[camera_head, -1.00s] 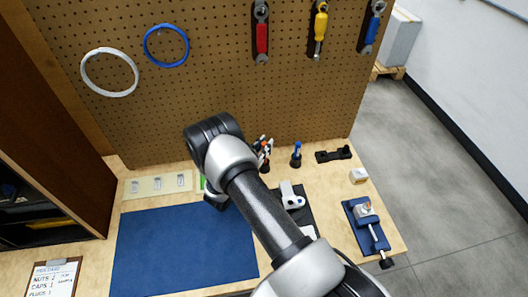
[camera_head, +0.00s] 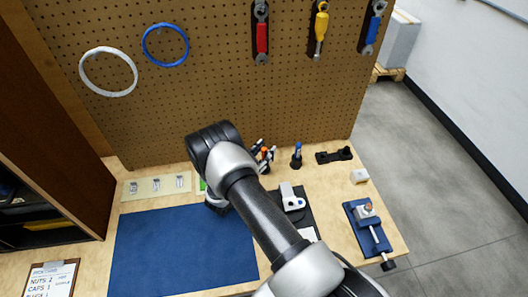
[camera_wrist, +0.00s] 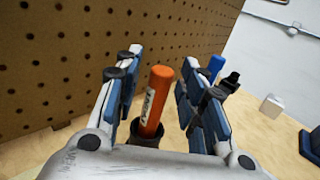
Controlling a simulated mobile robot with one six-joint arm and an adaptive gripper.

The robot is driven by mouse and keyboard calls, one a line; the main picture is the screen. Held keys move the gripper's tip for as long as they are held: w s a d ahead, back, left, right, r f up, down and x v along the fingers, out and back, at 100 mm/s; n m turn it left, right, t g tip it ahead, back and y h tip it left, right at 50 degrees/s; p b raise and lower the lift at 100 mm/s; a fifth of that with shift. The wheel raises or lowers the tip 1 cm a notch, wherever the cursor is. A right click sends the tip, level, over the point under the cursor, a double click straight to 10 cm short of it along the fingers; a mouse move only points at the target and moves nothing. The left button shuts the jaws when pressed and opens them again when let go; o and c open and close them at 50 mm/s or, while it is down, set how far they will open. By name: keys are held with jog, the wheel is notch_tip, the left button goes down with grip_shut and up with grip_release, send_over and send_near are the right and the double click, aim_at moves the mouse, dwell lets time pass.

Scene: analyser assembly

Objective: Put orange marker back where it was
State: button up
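The orange marker (camera_wrist: 156,97) stands nearly upright in a dark round holder (camera_wrist: 143,138) in the wrist view. It is between my gripper's fingers (camera_wrist: 157,88), with a gap showing on each side. My gripper is open around it, blue pads facing inward. The marker's lower end is hidden inside the holder.
A blue marker (camera_head: 298,149) stands in its own holder just right of the gripper. Behind is the pegboard (camera_head: 220,90). A black bracket (camera_head: 334,155), white block (camera_head: 359,176) and blue vise (camera_head: 366,222) lie to the right. The blue mat (camera_head: 180,250) is clear.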

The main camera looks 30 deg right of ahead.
jog(key=shift+r, duration=0.1)
jog(key=shift+a+r, duration=0.15)
jog(key=p+v, duration=0.2)
jog(key=v, duration=0.9)
jog(key=s+d+r+m+g+y, duration=0.25)
jog(key=s+r+m+g, duration=0.35)
jog(key=r, duration=0.5)
jog(key=s+d+r+m+g+y, duration=0.1)
jog(key=s+d+r+m+g, duration=0.3)
jog(key=r+m, duration=0.5)
jog(key=s+a+r+m+t+y, duration=0.3)
jog(key=s+a+r+y, duration=0.3)
jog(key=s, duration=0.3)
jog(key=s+a+r+m+t+y, duration=0.3)
jog(key=s+a+r+m+y, duration=0.2)
jog(key=s, duration=0.4)
jog(key=shift+s+a+r+m+y, duration=0.35)
jog(key=shift+a+r+y, duration=0.3)
jog(key=shift+a+r, duration=0.4)
jog(key=shift+w, duration=0.1)
